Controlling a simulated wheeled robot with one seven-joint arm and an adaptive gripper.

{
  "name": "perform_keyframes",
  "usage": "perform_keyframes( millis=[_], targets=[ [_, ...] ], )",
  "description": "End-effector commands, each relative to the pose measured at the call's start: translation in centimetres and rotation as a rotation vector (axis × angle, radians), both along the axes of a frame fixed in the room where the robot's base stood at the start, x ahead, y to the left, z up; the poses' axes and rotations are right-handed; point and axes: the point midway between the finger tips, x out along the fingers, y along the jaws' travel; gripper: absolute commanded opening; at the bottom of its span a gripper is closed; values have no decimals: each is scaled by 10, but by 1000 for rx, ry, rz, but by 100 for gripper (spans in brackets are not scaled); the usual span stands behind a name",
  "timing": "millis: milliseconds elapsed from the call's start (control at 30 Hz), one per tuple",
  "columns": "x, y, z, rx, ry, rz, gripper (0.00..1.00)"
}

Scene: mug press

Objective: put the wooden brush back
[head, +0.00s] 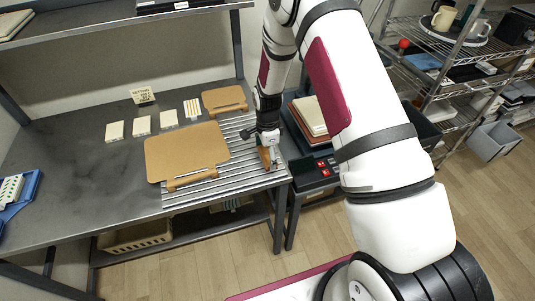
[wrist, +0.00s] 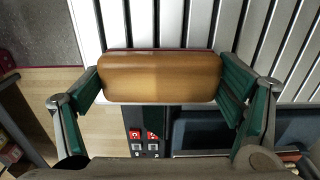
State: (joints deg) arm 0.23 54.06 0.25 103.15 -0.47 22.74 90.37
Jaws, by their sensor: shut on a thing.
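The wooden brush (wrist: 160,72) is a rounded, orange-brown wooden block in the wrist view. My gripper (wrist: 163,92) has its green-padded fingers at the two ends of the block, shut on it. In the head view my gripper (head: 269,150) is low at the right end of the slatted metal rack (head: 230,182), with the brush (head: 264,158) partly hidden by the fingers. The brush's underside is hidden, so I cannot tell whether it touches the slats.
A tan board (head: 185,148) with a wooden bar lies left of my gripper, partly on the slats. A smaller tan board (head: 224,98) lies behind. Several pale blocks stand along the table's back. A dark press (head: 313,165) with red buttons stands close on the right.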

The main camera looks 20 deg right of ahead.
Motion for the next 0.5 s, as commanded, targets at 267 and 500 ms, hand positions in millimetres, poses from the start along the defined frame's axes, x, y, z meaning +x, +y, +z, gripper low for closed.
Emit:
perform_keyframes(
  millis=[267, 500],
  targets=[
    [0, 0, -2, 0, 1, 1, 100],
    [0, 0, 0, 0, 0, 0, 100]
  ],
)
